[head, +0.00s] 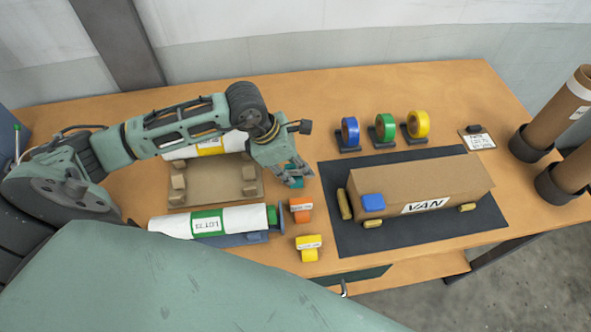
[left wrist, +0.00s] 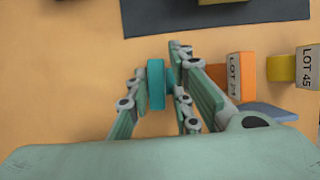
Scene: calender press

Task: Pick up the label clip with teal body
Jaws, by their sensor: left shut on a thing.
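The label clip with teal body (left wrist: 156,84) is between the two fingers of my left gripper (left wrist: 160,85) in the left wrist view. The fingers are shut on it, one on each side. In the head view my left gripper (head: 293,178) is over the table, left of the dark mat, and only a bit of the teal clip (head: 296,182) shows between the fingers. I cannot tell whether the clip touches the table. My right gripper is not in view.
An orange clip (head: 301,211) and a yellow clip (head: 308,249) stand close by. A white roll labelled LOT (head: 222,220) lies left of them. A box marked VAN (head: 430,183) rests on the dark mat (head: 345,237). Tape rolls (head: 385,127) stand behind.

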